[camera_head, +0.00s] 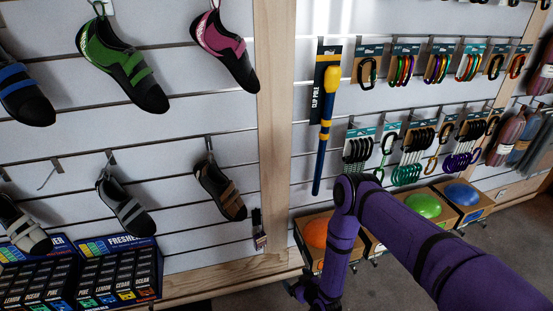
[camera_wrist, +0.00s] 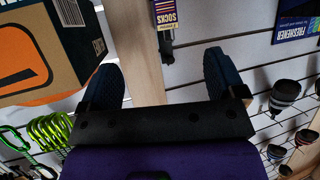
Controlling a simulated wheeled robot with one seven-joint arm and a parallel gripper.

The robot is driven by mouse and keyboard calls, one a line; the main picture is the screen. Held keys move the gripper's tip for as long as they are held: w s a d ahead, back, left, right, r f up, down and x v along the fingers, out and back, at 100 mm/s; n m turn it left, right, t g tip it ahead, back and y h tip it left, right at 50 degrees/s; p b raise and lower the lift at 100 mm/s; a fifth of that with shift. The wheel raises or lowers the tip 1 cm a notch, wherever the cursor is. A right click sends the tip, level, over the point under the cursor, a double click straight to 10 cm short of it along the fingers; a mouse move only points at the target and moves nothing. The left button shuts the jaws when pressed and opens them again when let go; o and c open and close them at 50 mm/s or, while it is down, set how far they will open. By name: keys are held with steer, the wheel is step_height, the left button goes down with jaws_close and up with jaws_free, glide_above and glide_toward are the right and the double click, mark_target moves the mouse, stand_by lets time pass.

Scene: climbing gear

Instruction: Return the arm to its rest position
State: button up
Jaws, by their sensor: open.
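My purple arm reaches in from the lower right of the head view and bends down in front of the slatted wall. My gripper (camera_wrist: 162,80) shows in the wrist view, its two dark fingers spread wide with nothing between them.
Boxes with orange (camera_head: 316,233), green (camera_head: 423,206) and blue (camera_head: 462,194) domes stand close behind my arm. Climbing shoes (camera_head: 122,65) hang at left above freshener boxes (camera_head: 118,272). A clip pole (camera_head: 325,120) and carabiners (camera_head: 402,70) hang above. Floor shows at right.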

steer(key=w+d+r+g+h, duration=0.1)
steer(key=w+r, duration=0.7)
steer(key=r, duration=0.4)
steer(key=w+d+r+h, duration=0.1)
steer(key=w+d+r, duration=0.1)
steer(key=w+r, duration=0.75)
steer(key=s+d+r+h, duration=0.1)
steer(key=d+r, duration=0.2)
steer(key=r, duration=0.7)
steer(key=s+d+r+m+g+h, duration=0.1)
steer(key=d+r, duration=0.1)
steer(key=r, duration=0.8)
steer(key=s+d+r+h, duration=0.1)
steer(key=d+r, duration=0.2)
steer(key=r, duration=0.7)
steer(key=s+d+r+m+g+h, duration=0.15)
steer(key=s+d+r, duration=0.25)
steer(key=s+r, duration=0.5)
steer(key=s+d+r+m, duration=0.2)
steer(key=s+d+r, duration=0.2)
steer(key=s+r, duration=0.55)
steer(key=s+d+r+m+g, duration=0.1)
steer(key=s+d+r, duration=0.1)
steer(key=s, duration=0.9)
steer(key=s+d+r+m+g, duration=0.1)
steer(key=s+r, duration=0.3)
steer(key=s, duration=0.8)
steer(key=shift+s+d+r+h, duration=0.2)
steer(key=shift+d+r+h, duration=0.15)
steer(key=shift+d+r, duration=0.1)
